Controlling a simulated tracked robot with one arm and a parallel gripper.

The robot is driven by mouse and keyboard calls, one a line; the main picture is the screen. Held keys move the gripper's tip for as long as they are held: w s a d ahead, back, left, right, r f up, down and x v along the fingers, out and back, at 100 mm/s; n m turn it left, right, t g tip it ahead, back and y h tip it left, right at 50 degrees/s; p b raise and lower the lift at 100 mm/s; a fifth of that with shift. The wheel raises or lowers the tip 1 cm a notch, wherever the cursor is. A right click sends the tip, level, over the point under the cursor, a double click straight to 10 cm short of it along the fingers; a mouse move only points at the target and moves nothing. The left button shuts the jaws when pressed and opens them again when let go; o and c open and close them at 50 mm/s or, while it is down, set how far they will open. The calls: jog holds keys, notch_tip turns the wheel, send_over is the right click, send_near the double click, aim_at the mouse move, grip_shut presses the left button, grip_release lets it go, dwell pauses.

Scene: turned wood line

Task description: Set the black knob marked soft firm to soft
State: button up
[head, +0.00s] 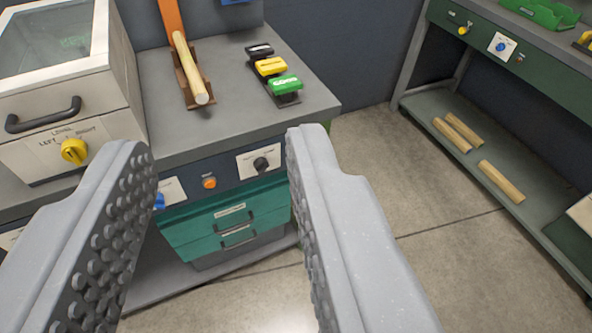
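The black knob (261,164) sits on a white plate (270,158) at the right of the dark panel on the bench front. The lettering on its plate is too small to read, and I cannot tell which way the knob points. My gripper (222,150) is open and empty, its two grey studded fingers wide apart in the foreground. The knob shows between the fingers, close to the right fingertip in the picture and farther away than it. Nothing touches the knob.
An orange button (209,183) and a blue knob (159,201) share the panel, above green drawers (224,222). A yellow knob (74,151) is on the cabinet at left. Floor (420,225) is clear at right.

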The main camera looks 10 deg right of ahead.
aim_at(265, 171)
jog(key=shift+d, duration=0.25)
jog(key=o, duration=0.4)
jog(key=shift+c, duration=0.2)
jog(key=shift+w+d, duration=0.1)
jog(key=shift+w, duration=0.2)
jog(key=w+d+f+m+t+p, duration=0.15)
jog(key=w+d+f+p, duration=0.25)
jog(key=w+f, duration=0.75)
jog(key=w+d+f+m+p, duration=0.2)
jog(key=w+d+f+p, duration=0.2)
jog(key=w+f, duration=0.75)
jog(key=w+a+f+m+y+p, duration=0.2)
jog(key=f+y+p, duration=0.1)
jog(key=f, duration=0.9)
jog(key=w+a+f+m+y+p, duration=0.1)
jog(key=f+m+y+p, duration=0.25)
jog(key=f, duration=0.95)
jog(key=shift+n+h, duration=0.4)
jog(key=shift+h, duration=0.25)
jog(key=x, duration=0.4)
jog(key=b+x, duration=0.1)
jog(key=x, duration=0.3)
jog(key=b+x, duration=0.1)
jog(key=x, duration=0.3)
jog(key=shift+w+a+r, duration=0.25)
jog(key=shift+w, duration=0.1)
